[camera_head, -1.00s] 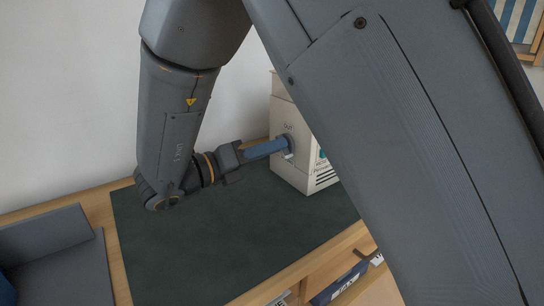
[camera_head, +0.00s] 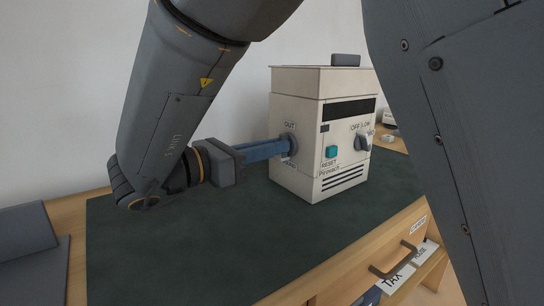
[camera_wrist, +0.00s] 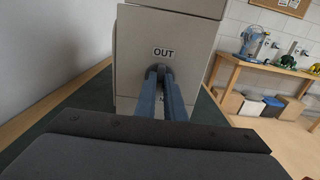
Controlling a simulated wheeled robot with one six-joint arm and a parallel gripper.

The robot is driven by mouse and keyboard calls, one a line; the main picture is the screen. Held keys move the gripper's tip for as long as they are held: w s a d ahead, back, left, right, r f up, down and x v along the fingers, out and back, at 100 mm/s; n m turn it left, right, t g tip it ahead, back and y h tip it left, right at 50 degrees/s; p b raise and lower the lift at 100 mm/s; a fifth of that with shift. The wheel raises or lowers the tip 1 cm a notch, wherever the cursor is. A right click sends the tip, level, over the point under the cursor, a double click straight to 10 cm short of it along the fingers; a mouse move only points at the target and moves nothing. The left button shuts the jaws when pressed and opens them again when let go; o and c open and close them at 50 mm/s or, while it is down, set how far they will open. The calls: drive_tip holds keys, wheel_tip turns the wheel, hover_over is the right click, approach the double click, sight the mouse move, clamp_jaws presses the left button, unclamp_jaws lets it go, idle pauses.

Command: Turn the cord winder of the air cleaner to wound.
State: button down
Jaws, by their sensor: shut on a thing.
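The air cleaner (camera_head: 296,185) is a cream box on a dark mat, with its front turned to the right in the head view. Its cord winder (camera_head: 292,146) is a grey round part on the left side, mostly covered by my fingers. An "OUT" label sits above it, and a second label below is partly hidden. My gripper (camera_head: 284,147) reaches level from the left with blue fingers shut on the winder. In the wrist view the fingers (camera_wrist: 161,72) meet the winder just under "OUT". The winder's exact angle is hard to tell.
The front has a teal reset button (camera_head: 331,152), a dark knob (camera_head: 362,143) and vents. The dark mat (camera_head: 180,240) is bare left of the cleaner. A drawer handle (camera_head: 394,262) sticks out at the front. A bench (camera_wrist: 262,66) with a blue fan (camera_wrist: 252,40) stands at far right.

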drive_tip(key=shift+f, duration=0.1)
idle(0.4)
drive_tip(key=c, duration=1.8)
unclamp_jaws()
drive_tip(key=shift+c, duration=0.2)
drive_tip(key=v, duration=0.7)
drive_tip(key=shift+s+a+p, duration=0.25)
drive_tip(key=shift+a+p, duration=0.1)
drive_tip(key=shift+p, duration=0.05)
